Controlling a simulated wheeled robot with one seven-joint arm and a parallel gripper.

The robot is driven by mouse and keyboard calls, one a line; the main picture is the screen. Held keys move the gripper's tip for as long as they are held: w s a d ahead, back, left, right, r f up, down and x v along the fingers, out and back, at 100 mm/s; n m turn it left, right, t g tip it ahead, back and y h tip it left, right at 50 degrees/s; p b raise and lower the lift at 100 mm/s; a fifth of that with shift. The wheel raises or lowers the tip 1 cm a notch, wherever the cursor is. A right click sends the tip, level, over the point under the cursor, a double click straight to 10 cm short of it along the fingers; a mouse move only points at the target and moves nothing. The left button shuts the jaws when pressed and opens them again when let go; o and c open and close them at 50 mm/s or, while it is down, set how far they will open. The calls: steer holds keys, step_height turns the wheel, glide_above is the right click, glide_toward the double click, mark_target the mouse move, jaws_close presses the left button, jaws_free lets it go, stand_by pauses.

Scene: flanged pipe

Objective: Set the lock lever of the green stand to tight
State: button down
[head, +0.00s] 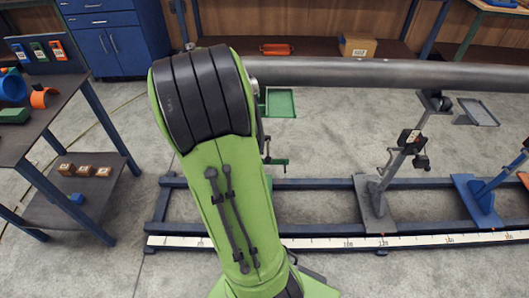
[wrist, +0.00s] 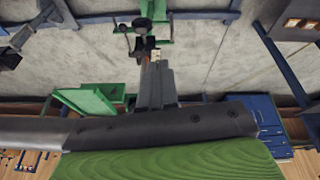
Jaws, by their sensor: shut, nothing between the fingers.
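The green stand (head: 277,162) is mostly hidden behind my arm in the head view; only a small green part and a thin crank show beside the arm. In the wrist view the green stand (wrist: 153,12) shows at the top, with dark knobs and lever-like parts (wrist: 142,26) on it. I cannot tell which of these is the lock lever or how it is set. My gripper (wrist: 154,64) is shut and empty, its grey fingers pointing at the dark parts of the stand. I cannot tell whether the fingertips touch them. The head view hides my gripper behind the arm.
A grey pipe (head: 370,73) runs across above the blue base frame (head: 320,185). A grey stand (head: 378,197) and a blue stand (head: 482,202) stand to the right. A green tray (head: 281,103) is beside my arm. A table (head: 38,110) stands at left.

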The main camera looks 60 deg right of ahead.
mark_target(266, 157)
steer(key=s+d+f+m+g, duration=0.1)
steer(key=d+f, duration=0.3)
steer(key=d, duration=0.4)
steer(key=shift+s+m+g+h, duration=0.3)
steer(key=shift+s+m+h, duration=0.15)
steer(key=shift+s, duration=0.45)
steer(key=shift+d, duration=0.1)
steer(key=b+x, duration=0.2)
steer(key=x, duration=0.5)
steer(key=b+x, duration=0.2)
steer(key=x, duration=0.6)
steer(key=s+b+x, duration=0.1)
steer(key=b+x, duration=0.1)
steer(key=x, duration=0.6)
steer(key=shift+a+f, duration=0.1)
steer(key=shift+a, duration=0.15)
steer(key=shift+s+d+f+b, duration=0.15)
steer(key=shift+f+b, duration=0.15)
steer(key=shift+f, duration=0.05)
steer(key=shift+f, duration=0.1)
